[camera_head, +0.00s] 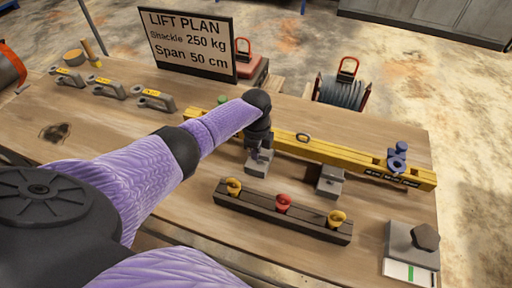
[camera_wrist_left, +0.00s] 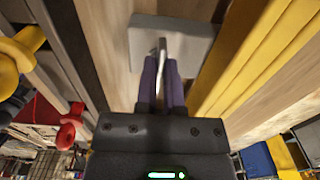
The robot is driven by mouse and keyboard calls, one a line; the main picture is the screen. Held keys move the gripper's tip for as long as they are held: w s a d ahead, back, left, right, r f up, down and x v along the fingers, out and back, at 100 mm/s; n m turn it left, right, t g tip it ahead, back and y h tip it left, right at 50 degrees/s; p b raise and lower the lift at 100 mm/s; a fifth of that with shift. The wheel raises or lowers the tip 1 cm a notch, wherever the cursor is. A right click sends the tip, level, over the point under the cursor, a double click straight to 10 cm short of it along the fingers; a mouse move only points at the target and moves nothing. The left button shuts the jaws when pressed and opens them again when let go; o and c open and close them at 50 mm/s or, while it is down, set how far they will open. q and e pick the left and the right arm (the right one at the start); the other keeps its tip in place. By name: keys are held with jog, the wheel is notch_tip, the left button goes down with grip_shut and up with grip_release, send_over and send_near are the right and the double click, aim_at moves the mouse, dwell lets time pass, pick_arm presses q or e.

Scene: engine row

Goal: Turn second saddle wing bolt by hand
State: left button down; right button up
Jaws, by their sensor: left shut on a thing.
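My left gripper (camera_head: 258,150) points down over a grey block (camera_head: 257,168) beside the yellow beam (camera_head: 350,160). In the left wrist view the two dark purple fingers (camera_wrist_left: 162,80) are shut on a thin grey metal piece (camera_wrist_left: 163,47), which looks like the wing bolt, above the grey block's plate (camera_wrist_left: 190,35). The fingers hide most of the bolt. A second grey block (camera_head: 330,182) stands to the right against the beam. A blue shackle (camera_head: 397,158) sits at the beam's right end. My right gripper is not in view.
A dark rack (camera_head: 310,226) with two yellow eyebolts (camera_head: 337,218) and a red one (camera_head: 283,202) lies in front. Grey shackles (camera_head: 108,87) stand at the back left. A sign (camera_head: 188,42) and a grey plate with a dark knob (camera_head: 425,238) are also on the table.

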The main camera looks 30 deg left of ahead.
pick_arm(q)
jog(key=shift+w+r, duration=0.15)
jog(key=c, duration=0.7)
grip_release()
jog(key=shift+c, duration=0.2)
notch_tip(320, 180, up, 10)
jog(key=p, duration=0.3)
jog(key=shift+p, duration=0.35)
